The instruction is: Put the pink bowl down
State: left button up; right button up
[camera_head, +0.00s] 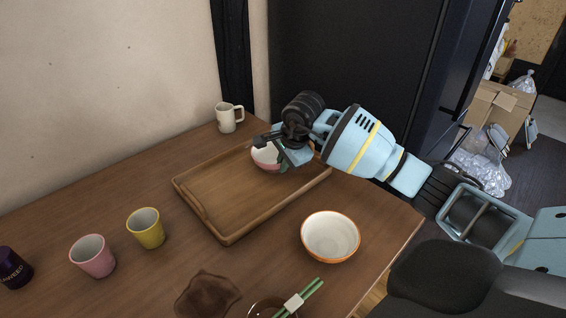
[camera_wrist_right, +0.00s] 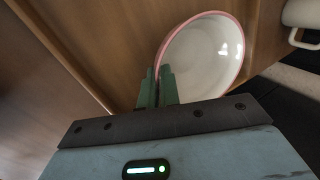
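The pink bowl (camera_head: 265,157), white inside with a pink rim, is at the far end of the wooden tray (camera_head: 229,238), partly hidden by my right gripper. In the right wrist view the bowl (camera_wrist_right: 205,55) has its rim between the green fingers of my right gripper (camera_wrist_right: 156,80), which look closed on it. My right gripper (camera_head: 283,165) also shows in the head view, reaching in from the right over the tray. I cannot tell whether the bowl touches the tray floor. My left gripper is out of view.
A white mug (camera_head: 227,120) stands behind the tray. An orange-rimmed bowl (camera_head: 331,237) is at its near right. Yellow (camera_head: 146,229) and pink (camera_head: 92,257) cups stand left, with a dark cup (camera_head: 12,268). Green chopsticks (camera_head: 303,299) lie at the front. The tray's middle is clear.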

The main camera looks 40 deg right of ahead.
jog(key=o, duration=0.4)
jog(key=shift+o, duration=0.2)
jog(key=p+v, duration=0.1)
jog(key=v, duration=1.1)
jog(key=shift+r, duration=0.15)
